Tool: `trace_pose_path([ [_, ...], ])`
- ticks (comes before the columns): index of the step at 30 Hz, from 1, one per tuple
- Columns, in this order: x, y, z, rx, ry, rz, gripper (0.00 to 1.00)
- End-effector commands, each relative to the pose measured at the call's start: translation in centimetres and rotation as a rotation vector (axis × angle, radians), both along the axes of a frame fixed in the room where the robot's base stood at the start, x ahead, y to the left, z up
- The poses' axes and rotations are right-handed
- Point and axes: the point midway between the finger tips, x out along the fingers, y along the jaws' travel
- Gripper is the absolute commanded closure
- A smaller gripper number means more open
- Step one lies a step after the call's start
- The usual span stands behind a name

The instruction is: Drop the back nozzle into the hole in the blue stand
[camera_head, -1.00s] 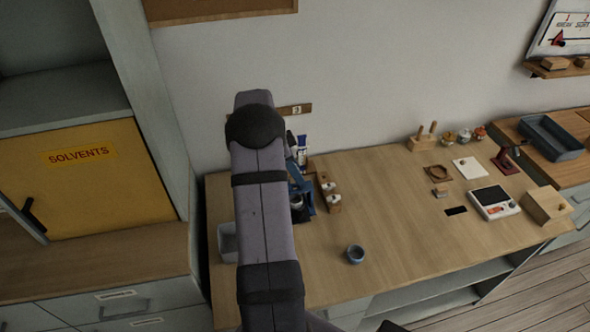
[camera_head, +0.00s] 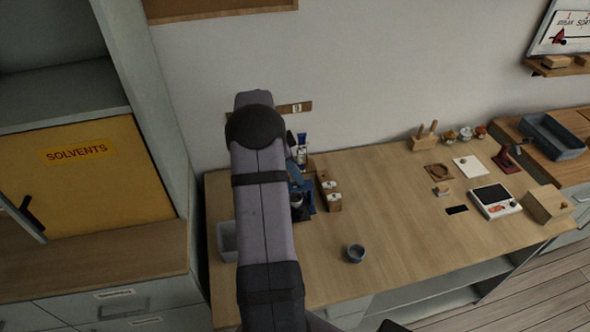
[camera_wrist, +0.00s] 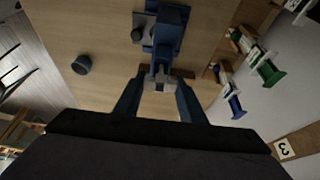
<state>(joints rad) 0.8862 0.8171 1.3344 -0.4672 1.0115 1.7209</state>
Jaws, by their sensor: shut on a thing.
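The blue stand (camera_wrist: 168,32) is just beyond my fingertips in the wrist view. In the head view the blue stand (camera_head: 306,198) shows beside my arm, which hides part of it. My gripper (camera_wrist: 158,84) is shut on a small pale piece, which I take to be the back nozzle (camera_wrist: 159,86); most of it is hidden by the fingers. It overlaps the stand's near part in the wrist view, and I cannot tell whether it touches the stand or is over the hole. The head view hides my gripper behind the arm.
A wooden block with white-topped pieces (camera_head: 330,195) stands right of the blue stand. A grey bin (camera_head: 228,241) is left of my arm. Syringes with coloured plungers (camera_wrist: 235,106) are near the wall. The mid-table is clear.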

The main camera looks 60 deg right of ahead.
Motion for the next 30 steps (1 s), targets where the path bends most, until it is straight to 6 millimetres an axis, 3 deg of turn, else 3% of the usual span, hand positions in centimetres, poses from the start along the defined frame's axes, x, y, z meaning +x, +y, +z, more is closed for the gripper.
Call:
trace_pose_path([
  [30, 0.0, 0.0, -2.3, 0.000, 0.000, 0.000, 0.84],
])
